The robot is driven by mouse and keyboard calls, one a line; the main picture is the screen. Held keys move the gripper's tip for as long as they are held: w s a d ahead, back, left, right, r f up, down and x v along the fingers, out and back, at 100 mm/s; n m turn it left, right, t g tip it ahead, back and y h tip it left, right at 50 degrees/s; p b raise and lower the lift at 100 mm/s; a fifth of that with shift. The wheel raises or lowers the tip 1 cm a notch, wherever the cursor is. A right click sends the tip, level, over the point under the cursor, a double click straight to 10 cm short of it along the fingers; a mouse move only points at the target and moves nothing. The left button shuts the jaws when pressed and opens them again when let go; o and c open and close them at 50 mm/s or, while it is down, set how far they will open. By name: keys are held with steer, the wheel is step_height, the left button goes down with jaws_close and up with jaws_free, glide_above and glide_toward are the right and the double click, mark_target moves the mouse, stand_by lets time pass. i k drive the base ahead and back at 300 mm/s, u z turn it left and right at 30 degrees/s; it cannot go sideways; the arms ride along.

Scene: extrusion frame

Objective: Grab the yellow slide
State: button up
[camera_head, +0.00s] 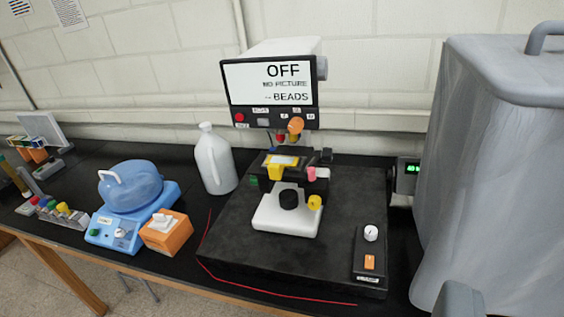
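A small yellow piece (276,172), which looks like the yellow slide, sits at the front of the dark stage of a microscope-like device (290,205). It is small in the view, and I cannot tell exactly how it is held there. A pale, yellowish patch (282,160) shows on the stage just behind it. The screen (268,83) above reads "OFF", "NO PICTURE" and "BEADS". No fingertips of my gripper are in view. A grey rounded shape (459,301) enters at the bottom right, and I cannot tell what it is.
A large grey container (490,180) fills the right side. A white jug (214,160) stands left of the device. Further left are a blue appliance (130,195) and an orange box (166,231). A red line (270,293) runs around the device's black base (300,262).

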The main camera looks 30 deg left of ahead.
mark_target(279, 163)
steer(key=i, duration=0.9)
